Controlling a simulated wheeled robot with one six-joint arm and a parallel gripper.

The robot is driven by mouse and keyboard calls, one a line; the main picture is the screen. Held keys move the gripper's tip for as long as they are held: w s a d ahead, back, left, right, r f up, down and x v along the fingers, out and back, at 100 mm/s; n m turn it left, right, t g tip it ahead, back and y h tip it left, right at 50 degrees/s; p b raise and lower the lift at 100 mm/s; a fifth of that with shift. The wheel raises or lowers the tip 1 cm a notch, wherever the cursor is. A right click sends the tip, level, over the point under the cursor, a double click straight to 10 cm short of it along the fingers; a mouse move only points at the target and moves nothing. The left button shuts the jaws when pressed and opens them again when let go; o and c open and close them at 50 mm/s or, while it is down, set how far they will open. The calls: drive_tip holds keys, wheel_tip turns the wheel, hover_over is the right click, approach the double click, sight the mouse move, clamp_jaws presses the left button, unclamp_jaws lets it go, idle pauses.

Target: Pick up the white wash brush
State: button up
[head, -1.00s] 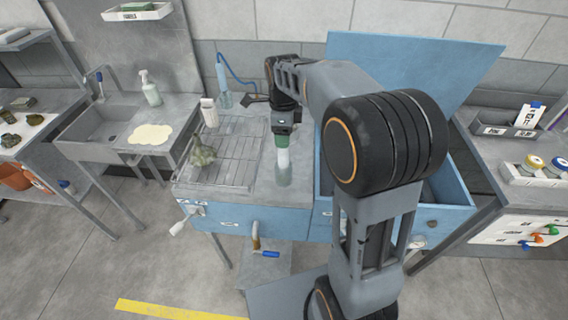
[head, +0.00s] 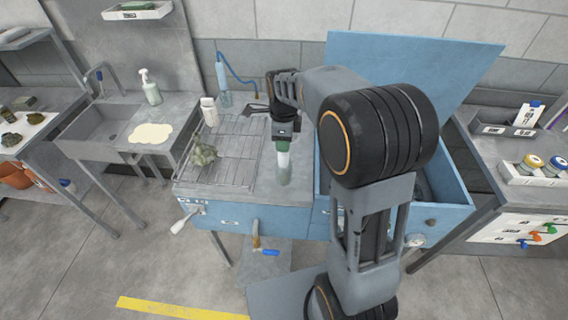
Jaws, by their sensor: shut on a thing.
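My gripper (head: 283,138) is pointed down over the grey top of the blue washer unit, right of the wire rack. It is shut on a narrow upright thing with a green upper part and a white lower part, which looks like the white wash brush (head: 283,159). My fingers hide its top end. A pale, dull shape shows on the metal just below it, perhaps its reflection. I cannot tell whether its lower end touches the surface.
A wire rack (head: 232,165) holds a greenish lump (head: 203,154). A white container (head: 209,112) and a light blue brush with a hose (head: 223,83) stand behind. The blue basin (head: 453,194) with its raised lid (head: 415,65) lies to the right. A sink (head: 100,125) is at left.

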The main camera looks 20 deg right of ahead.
clamp_jaws()
drive_tip(key=shift+r, duration=0.1)
wheel_tip(320, 180, up, 13)
drive_tip(key=shift+f+p, duration=0.1)
drive_tip(key=shift+p, duration=0.8)
drive_tip(key=shift+f, duration=0.1)
